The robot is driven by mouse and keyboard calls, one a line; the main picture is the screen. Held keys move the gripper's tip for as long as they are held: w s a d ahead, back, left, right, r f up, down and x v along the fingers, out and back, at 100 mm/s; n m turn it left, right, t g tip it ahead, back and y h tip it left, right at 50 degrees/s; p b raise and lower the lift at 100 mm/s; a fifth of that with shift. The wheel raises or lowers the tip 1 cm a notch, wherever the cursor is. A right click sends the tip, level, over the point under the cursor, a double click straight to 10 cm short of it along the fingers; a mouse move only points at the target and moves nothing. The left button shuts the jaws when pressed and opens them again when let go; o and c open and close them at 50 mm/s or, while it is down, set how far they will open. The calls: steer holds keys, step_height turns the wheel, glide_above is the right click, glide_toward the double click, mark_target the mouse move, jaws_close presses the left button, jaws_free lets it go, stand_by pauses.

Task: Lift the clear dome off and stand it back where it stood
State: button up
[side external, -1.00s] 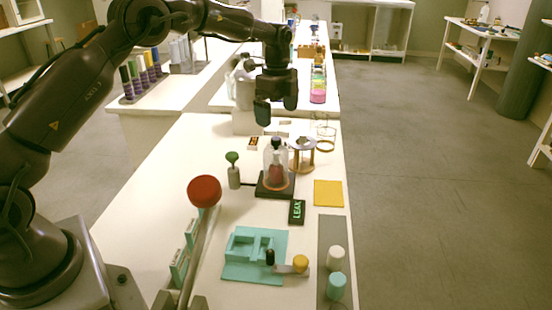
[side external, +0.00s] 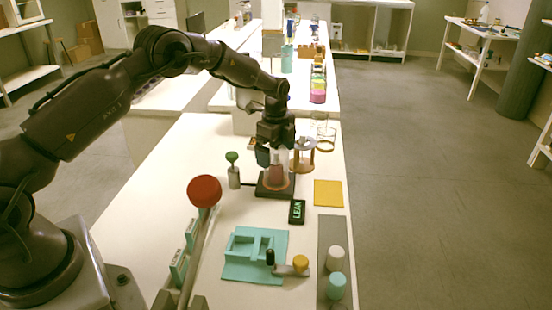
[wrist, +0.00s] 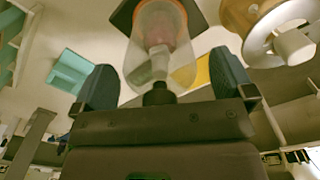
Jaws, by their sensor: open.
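The clear dome (side external: 270,178) stands upright on a dark square base (side external: 275,190) with a reddish bottle (side external: 277,172) inside it. My gripper (side external: 276,160) has come down over the dome's top and hides its knob in the side view. In the wrist view the dome (wrist: 150,70) and its dark knob (wrist: 158,95) lie between my two spread fingers (wrist: 160,90). There is a gap between each finger and the knob. My gripper is open and holds nothing.
A wooden stand with a pale ring top (side external: 303,155) is close on the right of my gripper. A green-topped grey post (side external: 233,172) is on the left. A LEAK sign (side external: 297,211) and a yellow pad (side external: 328,193) lie nearby. Glassware (side external: 325,135) stands behind.

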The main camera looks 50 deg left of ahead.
steer(key=c, duration=1.1)
steer(key=shift+o, duration=0.2)
step_height(320, 180, up, 10)
steer(key=shift+r, duration=0.1)
steer(key=shift+r, duration=0.55)
steer(key=s+d+f+n, duration=0.1)
steer(key=s+d+n, duration=0.4)
steer(key=s+n, duration=0.2)
steer(key=s+d+f+n, duration=0.1)
steer(key=s+d+n, duration=0.5)
steer(key=s+n, duration=0.2)
steer(key=s, duration=0.2)
steer(key=shift+s, duration=0.4)
